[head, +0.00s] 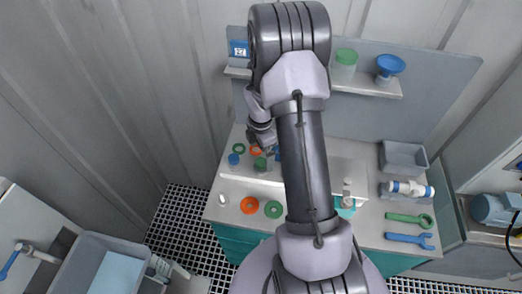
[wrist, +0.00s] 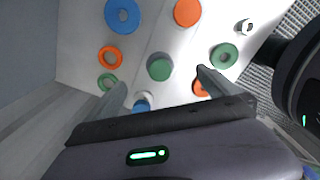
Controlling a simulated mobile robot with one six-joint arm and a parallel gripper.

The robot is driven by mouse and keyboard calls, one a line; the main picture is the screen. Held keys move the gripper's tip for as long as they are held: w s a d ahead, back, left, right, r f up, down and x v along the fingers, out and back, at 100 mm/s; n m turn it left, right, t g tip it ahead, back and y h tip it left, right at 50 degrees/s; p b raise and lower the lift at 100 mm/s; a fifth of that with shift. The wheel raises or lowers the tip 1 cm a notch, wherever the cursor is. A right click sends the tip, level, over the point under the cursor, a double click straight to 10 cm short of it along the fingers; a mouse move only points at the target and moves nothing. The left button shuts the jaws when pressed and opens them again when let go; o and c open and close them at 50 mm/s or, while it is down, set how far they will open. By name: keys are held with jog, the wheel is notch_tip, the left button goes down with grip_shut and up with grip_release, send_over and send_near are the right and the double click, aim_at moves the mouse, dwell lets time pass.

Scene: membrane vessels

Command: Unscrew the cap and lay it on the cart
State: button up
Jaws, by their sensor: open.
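Several capped vessels stand on the white worktop. A green cap (wrist: 160,68) lies between my finger lines in the wrist view; it also shows in the head view (head: 261,163). A blue cap (wrist: 141,106) is nearer the gripper body in the wrist view and partly hidden by it; in the head view a blue cap (head: 233,159) is left of the green one. An orange cap-like disc (wrist: 187,12) is at the top of the wrist view. My gripper (wrist: 162,80) is open and empty, with a finger on either side of the green cap; contact cannot be told.
Loose orange (head: 249,205) and green rings (head: 273,209) lie on the front of the worktop (head: 225,195). A shelf (head: 375,88) holds a green-lidded jar (head: 344,66) and blue funnel (head: 390,65). Wrenches (head: 409,238) and a grey bin (head: 403,157) are at right.

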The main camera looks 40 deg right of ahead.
aim_at(261, 161)
jog(key=shift+n, duration=1)
jog(key=shift+f, duration=0.15)
jog(key=m+b, duration=0.2)
jog(key=m, duration=0.1)
jog(key=m+b, duration=0.1)
jog(key=shift+f+m, duration=0.25)
jog(key=shift+m, duration=0.05)
jog(key=m+b, duration=0.2)
jog(key=m, duration=0.4)
jog(key=shift+b, duration=0.3)
jog(key=m+b, duration=0.2)
jog(key=m, duration=0.4)
jog(key=shift+b, duration=0.35)
jog(key=m+b, duration=0.1)
jog(key=m, duration=0.2)
jog(key=shift+f, duration=0.1)
jog(key=shift+f+b, duration=1.2)
jog(key=shift+f, duration=0.45)
